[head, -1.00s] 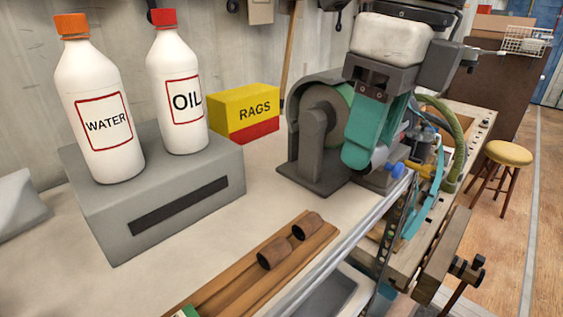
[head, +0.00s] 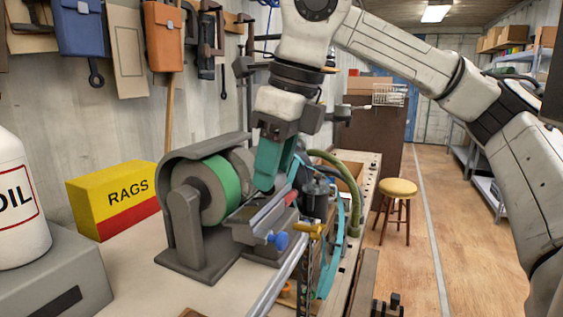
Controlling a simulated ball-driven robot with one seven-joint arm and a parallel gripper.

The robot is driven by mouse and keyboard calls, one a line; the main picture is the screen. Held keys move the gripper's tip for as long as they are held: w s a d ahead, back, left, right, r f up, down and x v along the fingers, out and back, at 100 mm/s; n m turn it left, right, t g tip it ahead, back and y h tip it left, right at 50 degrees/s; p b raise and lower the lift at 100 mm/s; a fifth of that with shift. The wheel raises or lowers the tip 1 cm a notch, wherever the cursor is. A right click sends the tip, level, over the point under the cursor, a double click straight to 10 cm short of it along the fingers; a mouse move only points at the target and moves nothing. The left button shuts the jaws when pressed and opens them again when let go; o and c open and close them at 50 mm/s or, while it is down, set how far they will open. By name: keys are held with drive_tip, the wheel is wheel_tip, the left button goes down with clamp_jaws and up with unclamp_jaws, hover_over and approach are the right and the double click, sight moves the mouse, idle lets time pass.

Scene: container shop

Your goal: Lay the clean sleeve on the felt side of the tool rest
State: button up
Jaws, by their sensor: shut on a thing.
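My gripper (head: 264,186) points down with its teal fingers just above and behind the tool rest (head: 262,218), on the right side of the bench grinder (head: 205,205). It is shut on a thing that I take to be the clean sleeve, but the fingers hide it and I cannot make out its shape. The tool rest is a sloped grey metal piece with a blue knob below. A small red patch shows at its far right end. I cannot tell which side has felt, or whether the held thing touches the rest.
The grinder's green wheel (head: 223,190) is close left of my fingers. Hoses and a yellow-handled valve (head: 310,230) crowd the right. A stool (head: 397,190) stands beyond.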

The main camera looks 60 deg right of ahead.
drive_tip(key=w+f+b, duration=0.1)
drive_tip(key=w+f, duration=0.1)
drive_tip(key=w, duration=0.1)
drive_tip(key=shift+w+f, duration=0.1)
drive_tip(key=shift+f, duration=0.1)
drive_tip(key=shift+w+f+b, duration=0.7)
drive_tip(key=shift+f+b, duration=0.1)
drive_tip(key=shift+f, duration=0.2)
drive_tip(key=shift+a, duration=0.1)
drive_tip(key=o, duration=1.2)
drive_tip(key=v, duration=1)
drive_tip(key=shift+r, duration=0.4)
drive_tip(key=shift+s, duration=0.1)
